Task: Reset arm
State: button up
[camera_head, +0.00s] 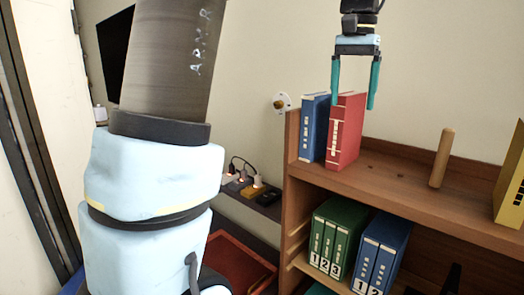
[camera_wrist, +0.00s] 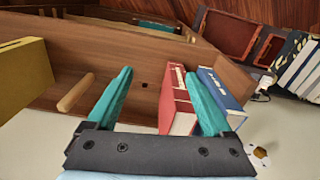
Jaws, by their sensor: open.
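My gripper (camera_head: 354,97) hangs above the top shelf with its two teal fingers pointing down, spread apart. The red book (camera_head: 346,131) stands upright on the shelf below, its upper part between or just behind the fingers; the fingers do not close on it. In the wrist view, my gripper (camera_wrist: 159,100) is open, with the red book (camera_wrist: 178,100) between the fingers, nearer the right finger. The blue book (camera_head: 313,127) stands to the left of the red book. It also shows in the wrist view (camera_wrist: 222,88), just beyond the right finger.
A wooden peg (camera_head: 441,158) stands on the top shelf (camera_head: 395,172), with a yellow book (camera_head: 510,185) farther right. A power strip (camera_head: 250,187) lies left of the bookcase. The shelf between red book and peg is clear.

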jog(key=w+a+f+n, duration=0.2)
jog(key=a+f+n, duration=0.1)
jog(key=a+f, duration=1.05)
jog(key=s+a+f+n+t, duration=0.1)
jog(key=s+a+f+n, duration=0.2)
jog(key=s+a+f, duration=0.6)
jog(key=a+f, duration=0.3)
jog(key=shift+a+f, duration=0.2)
jog(key=shift+a, duration=0.15)
